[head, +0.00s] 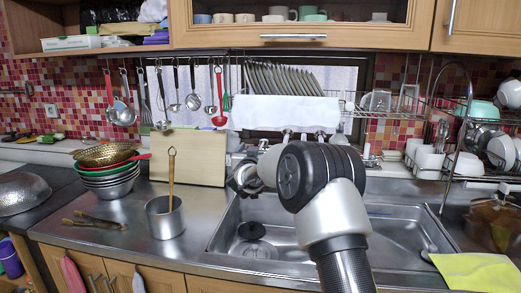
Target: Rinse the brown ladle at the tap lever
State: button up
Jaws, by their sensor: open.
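A brown utensil (171,172) stands nearly upright in a steel pot (164,222) on the counter left of the sink. Its lower end is hidden in the pot, so I cannot tell if it has a ladle bowl. My gripper (243,180) is small and partly hidden behind my arm, at the sink's back left. It is open, with nothing visible in it, and apart from the brown utensil, to its right. The tap fittings (320,138) show above my arm behind the sink; I cannot make out the lever clearly.
The steel sink (400,228) lies under my arm. A cutting board (190,158) leans behind the pot. Stacked bowls (110,180) and brown tongs-like pieces (92,222) lie left. Several utensils hang from the rail (180,62). A dish rack (465,120) stands right.

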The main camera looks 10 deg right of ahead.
jog(key=shift+w+d, duration=0.2)
jog(key=shift+w, duration=0.3)
jog(key=c, duration=1.5)
jog(key=r+p, duration=0.1)
jog(key=p, duration=0.2)
jog(key=shift+r, duration=0.1)
jog(key=shift+c, duration=0.2)
jog(key=shift+r+g+p, duration=0.1)
jog(key=shift+g+p, duration=0.4)
jog(key=shift+p, duration=0.65)
jog(key=shift+f, duration=0.3)
